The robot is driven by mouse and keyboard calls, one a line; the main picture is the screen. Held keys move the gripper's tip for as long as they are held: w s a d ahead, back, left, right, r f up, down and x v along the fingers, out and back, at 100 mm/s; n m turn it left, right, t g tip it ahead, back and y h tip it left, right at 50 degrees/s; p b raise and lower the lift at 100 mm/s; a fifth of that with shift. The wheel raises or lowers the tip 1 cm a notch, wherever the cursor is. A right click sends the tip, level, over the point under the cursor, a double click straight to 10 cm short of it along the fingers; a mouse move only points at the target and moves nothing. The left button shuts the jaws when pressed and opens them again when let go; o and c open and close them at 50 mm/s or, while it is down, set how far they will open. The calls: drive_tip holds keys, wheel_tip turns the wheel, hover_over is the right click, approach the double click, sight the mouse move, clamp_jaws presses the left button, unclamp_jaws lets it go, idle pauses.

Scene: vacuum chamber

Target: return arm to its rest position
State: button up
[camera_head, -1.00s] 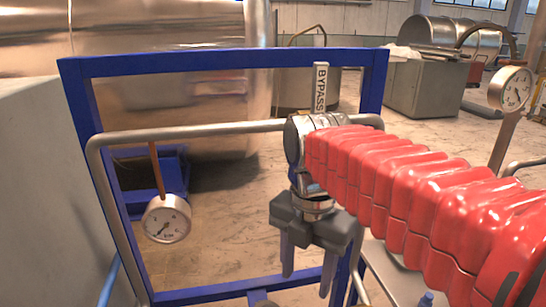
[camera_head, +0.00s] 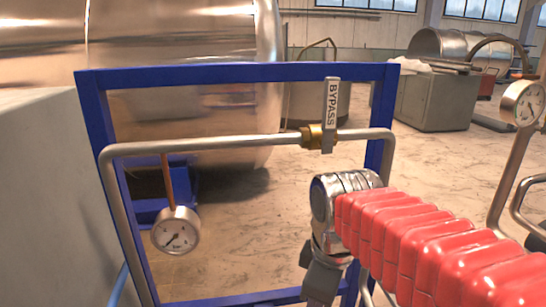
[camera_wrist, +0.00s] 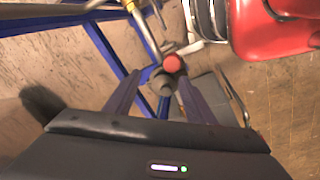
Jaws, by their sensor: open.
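My red-sleeved arm (camera_head: 440,245) reaches in from the lower right of the head view. Its silver wrist (camera_head: 335,210) hangs below and in front of the pipe. In the wrist view, my gripper (camera_wrist: 157,84) is open, with its two dark fingers spread and nothing visibly held. In the head view its lower end is cut off by the bottom edge. The bypass valve handle (camera_head: 331,115) stands upright on a brass valve body (camera_head: 313,138) in the pipe, above the wrist and apart from it.
A dial gauge (camera_head: 176,231) hangs at left, another (camera_head: 523,103) stands at right. A red round knob (camera_wrist: 173,63) shows beyond the fingers. A grey cabinet (camera_head: 435,98) stands behind on open floor.

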drive_tip(key=s+d+f+m+t, duration=0.2)
drive_tip(key=s+d+m, duration=0.4)
drive_tip(key=m, duration=0.7)
drive_tip(key=shift+s+d+f+t, duration=0.2)
drive_tip(key=shift+d+t, duration=0.55)
drive_tip(key=shift+t, duration=0.05)
drive_tip(key=shift+c, duration=0.6)
